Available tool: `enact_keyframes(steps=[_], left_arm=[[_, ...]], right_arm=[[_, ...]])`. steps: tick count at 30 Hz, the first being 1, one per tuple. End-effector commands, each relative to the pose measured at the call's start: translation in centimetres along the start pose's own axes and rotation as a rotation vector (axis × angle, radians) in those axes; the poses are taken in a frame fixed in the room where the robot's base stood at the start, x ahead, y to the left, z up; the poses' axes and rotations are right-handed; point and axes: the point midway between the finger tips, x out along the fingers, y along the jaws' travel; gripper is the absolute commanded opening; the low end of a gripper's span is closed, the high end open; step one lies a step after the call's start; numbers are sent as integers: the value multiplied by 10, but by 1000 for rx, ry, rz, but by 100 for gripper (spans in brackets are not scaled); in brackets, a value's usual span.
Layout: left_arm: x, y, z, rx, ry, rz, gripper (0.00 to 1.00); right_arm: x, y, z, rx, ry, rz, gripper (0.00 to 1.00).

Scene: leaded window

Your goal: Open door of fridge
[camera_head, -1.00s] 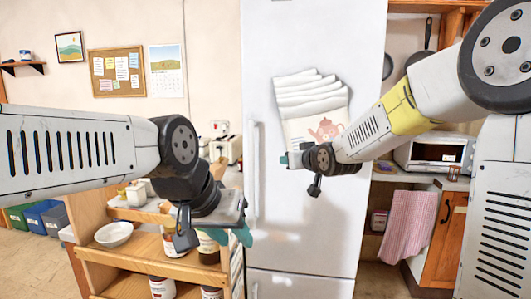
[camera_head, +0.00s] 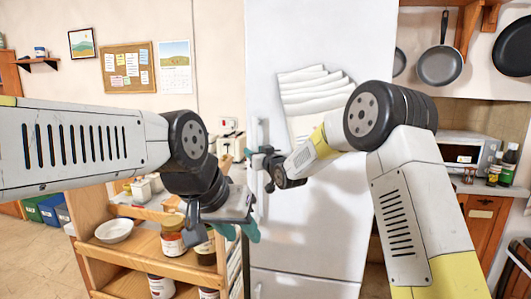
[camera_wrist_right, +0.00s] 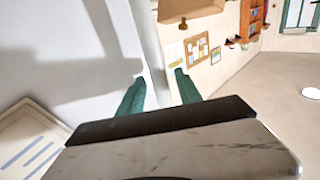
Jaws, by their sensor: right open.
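The white fridge (camera_head: 320,225) stands in the middle of the head view, its door shut. Its upright handle (camera_head: 261,205) is on the door's left edge. My right gripper (camera_head: 252,160) is open at the handle's upper part. In the right wrist view the handle (camera_wrist_right: 150,50) runs between my right gripper's two green fingers (camera_wrist_right: 160,92); I cannot tell whether they touch it. My left gripper (camera_head: 239,231) is lower, pointing down in front of the shelf unit, with its fingers apart and nothing seen between them.
A wooden shelf unit (camera_head: 140,265) with jars and a white bowl (camera_head: 114,230) stands left of the fridge, close to my left gripper. Papers (camera_head: 310,95) hang on the fridge door. A microwave (camera_head: 465,150) is on the right.

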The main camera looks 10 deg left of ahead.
Motion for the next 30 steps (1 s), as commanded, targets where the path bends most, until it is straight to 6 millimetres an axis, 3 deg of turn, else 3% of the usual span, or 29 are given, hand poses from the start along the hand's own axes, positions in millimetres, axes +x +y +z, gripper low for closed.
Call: enact_keyframes(steps=[10,15,17,30], left_arm=[[0,0,0,0,0,0,36],[0,0,0,0,0,0,36],[0,0,0,0,0,0,36],[0,0,0,0,0,0,36]], right_arm=[[6,0,0,0,0,0,41],[6,0,0,0,0,0,8],[6,0,0,0,0,0,0],[5,0,0,0,-1,0,0]])
